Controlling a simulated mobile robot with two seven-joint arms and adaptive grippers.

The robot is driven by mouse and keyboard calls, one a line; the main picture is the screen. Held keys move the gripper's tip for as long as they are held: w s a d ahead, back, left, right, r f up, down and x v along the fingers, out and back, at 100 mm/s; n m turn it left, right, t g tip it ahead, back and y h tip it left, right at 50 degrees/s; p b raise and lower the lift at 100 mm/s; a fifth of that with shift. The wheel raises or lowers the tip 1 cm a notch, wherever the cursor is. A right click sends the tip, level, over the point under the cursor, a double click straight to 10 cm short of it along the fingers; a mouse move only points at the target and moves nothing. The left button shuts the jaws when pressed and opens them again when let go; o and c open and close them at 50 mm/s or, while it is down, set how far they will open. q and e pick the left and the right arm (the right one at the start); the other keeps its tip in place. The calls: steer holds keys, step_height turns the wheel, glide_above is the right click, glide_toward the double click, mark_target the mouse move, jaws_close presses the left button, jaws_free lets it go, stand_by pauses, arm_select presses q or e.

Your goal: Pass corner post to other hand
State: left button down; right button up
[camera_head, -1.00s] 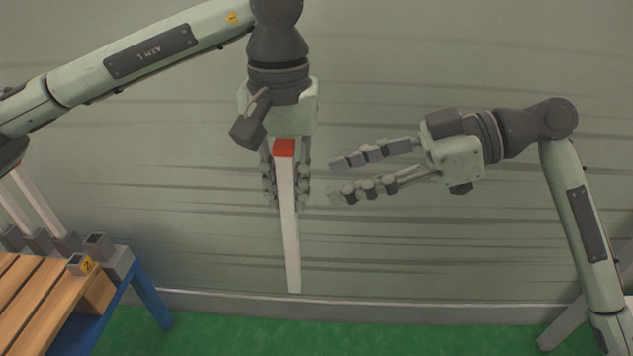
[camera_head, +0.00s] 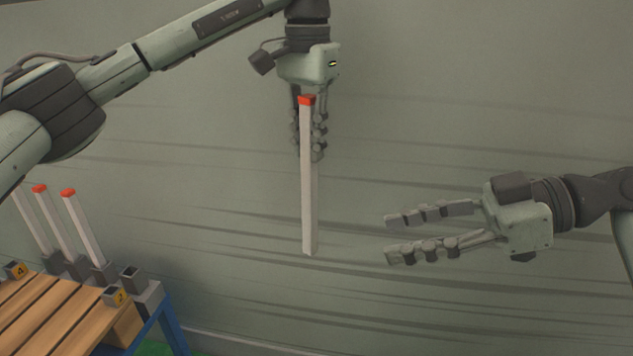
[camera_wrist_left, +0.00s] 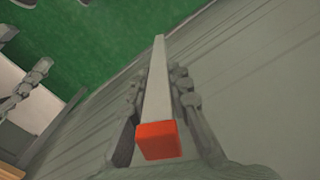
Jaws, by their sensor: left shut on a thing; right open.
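A white corner post (camera_head: 308,190) with a red top end hangs nearly upright in the head view. My left gripper (camera_head: 309,155) points down and is shut on its upper part, just below the red end. In the left wrist view the post (camera_wrist_left: 158,85) runs away between the fingers (camera_wrist_left: 158,100), with the red end nearest the camera. My right gripper (camera_head: 388,238) is open and empty, lower and to the right of the post. Its fingers point left, with a clear gap to the post's lower part.
A wooden slatted bench (camera_head: 60,312) on a blue frame (camera_head: 176,325) stands at the lower left. Several grey sockets line its back edge, some holding red-topped white posts (camera_head: 80,222); the front one (camera_head: 133,280) is empty. A plain grey wall is behind.

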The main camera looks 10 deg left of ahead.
arm_select(q)
steer(key=shift+w+a+r+m, duration=0.2)
steer(key=shift+w+r, duration=0.2)
steer(key=shift+w, duration=0.2)
steer(key=shift+w+a+r+m, duration=0.2)
steer(key=shift+w+r, duration=0.15)
steer(key=shift+w, duration=0.25)
arm_select(e)
steer(key=m+t+h, duration=0.2)
steer(key=m+t, duration=0.3)
steer(key=t, duration=0.1)
glide_toward(307, 157)
steer(key=w, duration=0.2)
steer(key=x, duration=0.7)
steer(key=f+x, duration=0.1)
steer(key=x, duration=0.3)
steer(key=shift+w+d, duration=0.2)
steer(key=shift+w, duration=0.1)
steer(key=shift+c, duration=0.2)
arm_select(q)
steer(key=shift+w, duration=0.1)
arm_select(e)
jaws_close()
arm_select(q)
steer(key=c, duration=1.3)
jaws_free()
steer(key=shift+c, duration=0.2)
